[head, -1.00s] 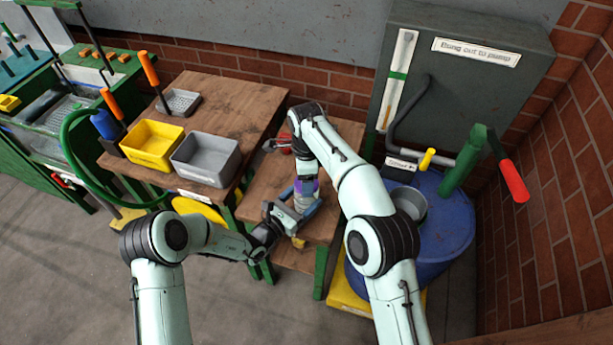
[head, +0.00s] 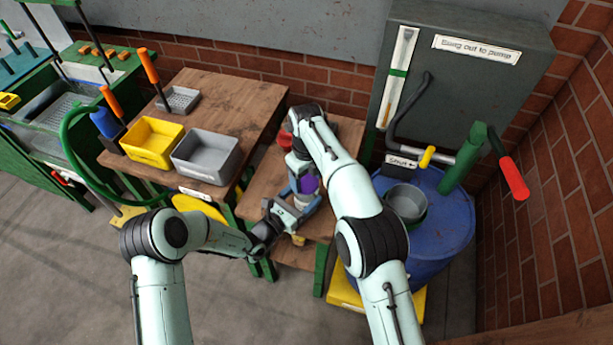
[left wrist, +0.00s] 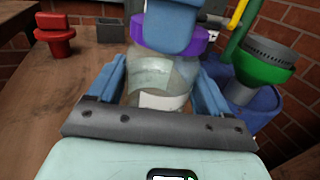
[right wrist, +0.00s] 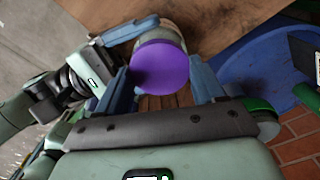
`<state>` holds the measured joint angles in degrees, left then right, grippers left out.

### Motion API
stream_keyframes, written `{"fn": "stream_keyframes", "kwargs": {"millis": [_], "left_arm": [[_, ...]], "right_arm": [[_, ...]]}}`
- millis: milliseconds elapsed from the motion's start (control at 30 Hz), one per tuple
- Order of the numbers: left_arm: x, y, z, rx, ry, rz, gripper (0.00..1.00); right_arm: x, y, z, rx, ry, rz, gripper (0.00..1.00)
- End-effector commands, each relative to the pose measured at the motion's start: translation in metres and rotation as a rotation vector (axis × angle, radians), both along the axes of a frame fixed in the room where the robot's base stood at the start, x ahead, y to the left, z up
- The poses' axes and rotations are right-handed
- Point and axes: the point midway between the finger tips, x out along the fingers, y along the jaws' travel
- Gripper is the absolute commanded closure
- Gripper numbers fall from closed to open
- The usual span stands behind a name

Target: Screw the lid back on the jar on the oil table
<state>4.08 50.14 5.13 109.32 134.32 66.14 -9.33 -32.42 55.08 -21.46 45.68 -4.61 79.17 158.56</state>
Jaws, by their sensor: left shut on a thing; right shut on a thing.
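The jar (head: 301,202) is clear with a pale label and stands upright at the front of the small wooden table (head: 262,190). My left gripper (left wrist: 162,80) is shut on the jar, one finger on each side of its body (left wrist: 160,82). The purple lid (right wrist: 160,68) sits on the jar's mouth; it also shows in the left wrist view (left wrist: 205,42). My right gripper (right wrist: 163,80) comes from above and is shut on the lid, its fingers on opposite sides. I cannot tell how tightly the lid is threaded.
A red object (left wrist: 55,36) and a dark open box (left wrist: 110,30) stand farther back on the table. A blue drum (head: 450,215) with a grey container on it stands close on the right. Yellow (head: 152,157) and grey (head: 205,176) bins sit on the left table.

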Motion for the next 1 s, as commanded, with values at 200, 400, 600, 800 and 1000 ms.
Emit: {"fn": "stream_keyframes", "kwargs": {"millis": [200,400,600,800,1000], "left_arm": [[0.000,0.000,0.000,0.001,0.001,0.000,1.00],[0.000,0.000,0.000,0.001,0.001,0.000,1.00],[0.000,0.000,-0.001,0.001,0.001,0.000,1.00],[0.000,0.000,0.000,0.001,0.001,0.000,1.00],[0.000,0.000,0.000,0.001,0.001,0.000,1.00]], "right_arm": [[0.000,0.000,0.000,0.000,-0.002,-0.239,0.59],[0.000,0.000,0.001,0.001,-0.002,-0.257,0.59],[0.000,0.000,0.001,0.001,-0.002,-0.255,0.06],[0.000,0.000,0.000,0.001,-0.001,-0.254,0.06],[0.001,0.000,0.012,0.002,-0.004,-0.254,0.06]]}}
